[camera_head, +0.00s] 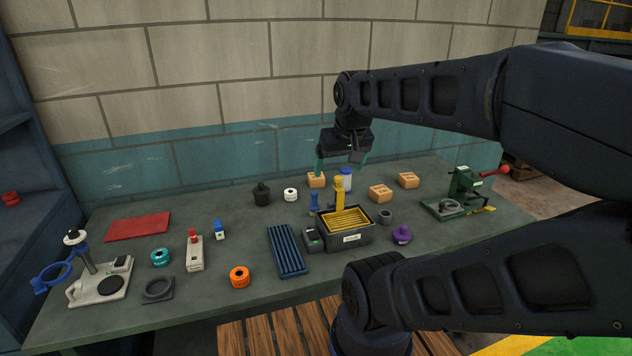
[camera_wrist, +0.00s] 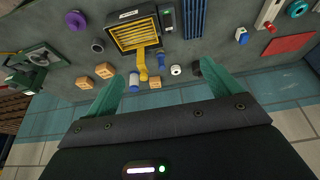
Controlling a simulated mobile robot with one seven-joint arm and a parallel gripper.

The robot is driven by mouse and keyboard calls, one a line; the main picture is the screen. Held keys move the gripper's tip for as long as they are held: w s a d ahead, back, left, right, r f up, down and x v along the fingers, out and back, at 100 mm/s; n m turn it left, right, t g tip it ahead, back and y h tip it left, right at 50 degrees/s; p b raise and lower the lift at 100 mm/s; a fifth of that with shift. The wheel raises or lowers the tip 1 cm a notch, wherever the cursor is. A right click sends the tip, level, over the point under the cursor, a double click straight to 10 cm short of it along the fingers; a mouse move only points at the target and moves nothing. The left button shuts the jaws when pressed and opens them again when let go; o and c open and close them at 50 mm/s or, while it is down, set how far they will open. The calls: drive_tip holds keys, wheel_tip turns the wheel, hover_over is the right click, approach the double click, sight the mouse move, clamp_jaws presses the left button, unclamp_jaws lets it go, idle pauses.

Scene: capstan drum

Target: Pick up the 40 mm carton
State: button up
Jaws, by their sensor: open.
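Three tan cartons stand on the table. One carton (camera_head: 316,181) is at the back, just below my gripper's left finger; it also shows between my fingers in the wrist view (camera_wrist: 155,83). A second carton (camera_head: 380,194) and a third carton (camera_head: 408,180) stand further right. In the wrist view these two (camera_wrist: 104,71) (camera_wrist: 84,83) lie left of my left finger. I cannot tell which is the 40 mm one. My gripper (camera_head: 342,164) is open and empty, above the table's back edge. Its two green fingers also show spread apart in the wrist view (camera_wrist: 162,72).
A white jar with a blue lid (camera_head: 346,179) stands close right of the back carton. A white ring (camera_head: 290,195) and black weight (camera_head: 261,194) are left. A yellow-slatted bin (camera_head: 345,237) is in front. The wall is close behind. Bare table lies around the red mat (camera_head: 138,226).

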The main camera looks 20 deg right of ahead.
drive_tip(key=m+g+h, duration=0.5)
drive_tip(key=m, duration=1.4)
hover_over(314, 182)
drive_tip(key=w+a, duration=0.2)
drive_tip(key=w, duration=0.2)
wheel_tip(314, 182, down, 23)
drive_tip(key=x, duration=1)
drive_tip(key=shift+s+a+f, duration=0.1)
drive_tip(key=shift+s+f, duration=0.05)
drive_tip(key=shift+f, duration=0.05)
drive_tip(key=c, duration=1.2)
